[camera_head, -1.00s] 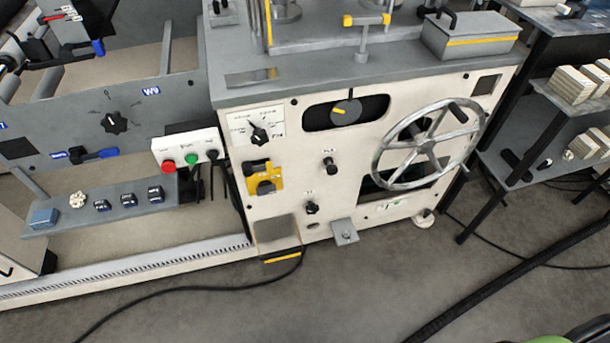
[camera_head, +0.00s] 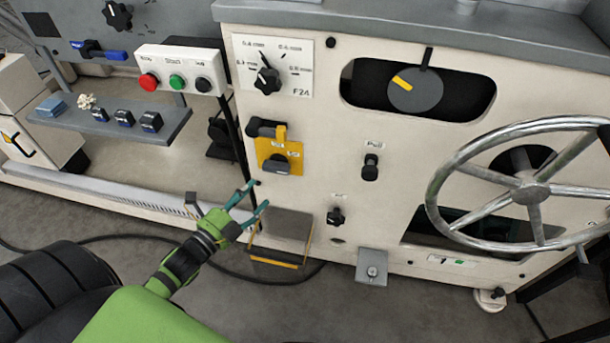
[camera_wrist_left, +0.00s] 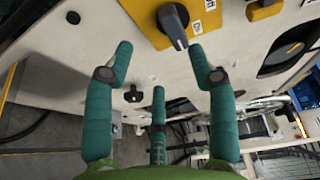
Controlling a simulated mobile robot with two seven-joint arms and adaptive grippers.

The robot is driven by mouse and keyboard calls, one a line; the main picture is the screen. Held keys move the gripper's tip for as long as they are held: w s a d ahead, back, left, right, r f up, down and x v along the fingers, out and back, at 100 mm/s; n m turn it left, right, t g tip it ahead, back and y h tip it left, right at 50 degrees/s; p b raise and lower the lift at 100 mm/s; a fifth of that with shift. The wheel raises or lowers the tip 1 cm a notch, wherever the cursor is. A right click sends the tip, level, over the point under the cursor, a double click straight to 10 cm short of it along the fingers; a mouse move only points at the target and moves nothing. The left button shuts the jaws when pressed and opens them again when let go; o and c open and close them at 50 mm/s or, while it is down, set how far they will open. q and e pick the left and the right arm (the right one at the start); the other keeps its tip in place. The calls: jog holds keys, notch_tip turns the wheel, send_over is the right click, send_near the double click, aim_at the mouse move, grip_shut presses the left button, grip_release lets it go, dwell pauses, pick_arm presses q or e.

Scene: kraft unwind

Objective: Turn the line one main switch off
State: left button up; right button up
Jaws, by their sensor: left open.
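The main switch appears to be the yellow plate (camera_head: 293,148) with a dark rotary knob (camera_head: 279,162) on the pale machine front. A small black-and-yellow piece (camera_head: 266,129) sits at its upper edge. My left gripper (camera_head: 256,199) is open and empty, below and slightly left of the plate. In the left wrist view the knob's grey handle (camera_wrist_left: 174,28) shows ahead of and between the spread teal fingertips (camera_wrist_left: 161,50), apart from them. The plate's lettering is too small to read surely. My right gripper is not in view.
A box with red, green and black buttons (camera_head: 180,71) is left of the switch. A dial (camera_head: 268,81) is above it. A large handwheel (camera_head: 530,193) stands out at right. A step-like pedal (camera_head: 280,230) is low beside my gripper. A cable lies on the floor.

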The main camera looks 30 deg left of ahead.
aim_at(274, 173)
pick_arm(q)
jog(key=shift+m, duration=0.4)
jog(key=w, duration=0.2)
jog(key=w+d, duration=0.1)
jog(key=w, duration=0.2)
jog(key=w+r+b, duration=0.1)
jog(key=w, duration=0.1)
jog(key=shift+w+d, duration=0.15)
jog(key=shift+d, duration=0.15)
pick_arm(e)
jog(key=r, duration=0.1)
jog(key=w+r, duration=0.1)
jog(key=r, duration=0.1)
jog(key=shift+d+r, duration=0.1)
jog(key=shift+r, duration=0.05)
pick_arm(q)
grip_shut()
